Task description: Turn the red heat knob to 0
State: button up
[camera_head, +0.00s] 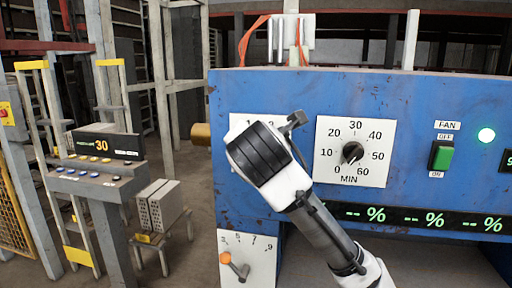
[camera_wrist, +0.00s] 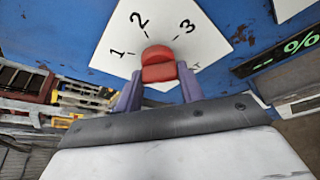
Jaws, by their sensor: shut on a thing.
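The red heat knob (camera_wrist: 158,65) sits on a white dial plate (camera_wrist: 128,33) with the numbers 1, 2 and 3 visible in the wrist view. My gripper (camera_wrist: 159,78) is shut on the knob, one finger on each side of it. The 0 mark and the knob's pointer do not show, so its setting cannot be read. In the head view, my gripper (camera_head: 293,124) covers the knob and most of its plate (camera_head: 238,122).
Percent displays (camera_head: 430,218) run below. A grey control stand (camera_head: 95,180) is at left.

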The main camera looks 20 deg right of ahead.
jog(key=shift+r+n+g+h+p, duration=0.1)
jog(key=shift+n+g+h+p, duration=0.9)
jog(key=shift+n, duration=1.5)
jog(key=shift+h+b, duration=0.3)
jog(key=shift+h, duration=0.1)
jog(key=o, duration=1)
jog(key=b+v, duration=0.3)
jog(key=v, duration=1)
jog(key=shift+a+r+b, duration=0.25)
jog(key=shift+r+b, duration=0.1)
jog(key=shift+b, duration=0.05)
jog(key=shift+s, duration=0.15)
